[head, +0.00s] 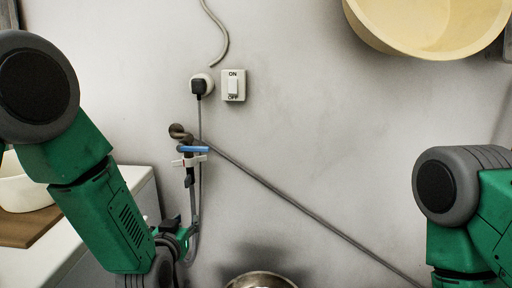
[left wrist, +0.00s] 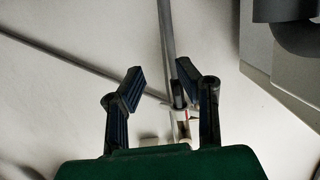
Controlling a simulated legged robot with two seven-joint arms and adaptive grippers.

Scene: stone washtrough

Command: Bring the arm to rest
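My left arm comes in from the left, and its left gripper (head: 178,232) is low against the wall, below the tap (head: 181,133). In the left wrist view my left gripper (left wrist: 161,84) has its two dark fingers apart. A grey hose and a white fitting with a red mark (left wrist: 181,117) show between or behind the fingers; I cannot tell if they touch. The tap has a blue lever (head: 193,149) and a white piece (head: 188,161) under it. My right arm stands at the right edge of the head view; its gripper is out of view.
A cream basin (head: 430,25) is at the upper right. A plug (head: 200,87) and an on/off switch (head: 233,85) are on the wall. A grey hose (head: 300,205) slants down right. A metal bowl (head: 261,280) is at the bottom. A white bowl (head: 22,190) sits on a wooden board (head: 35,228).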

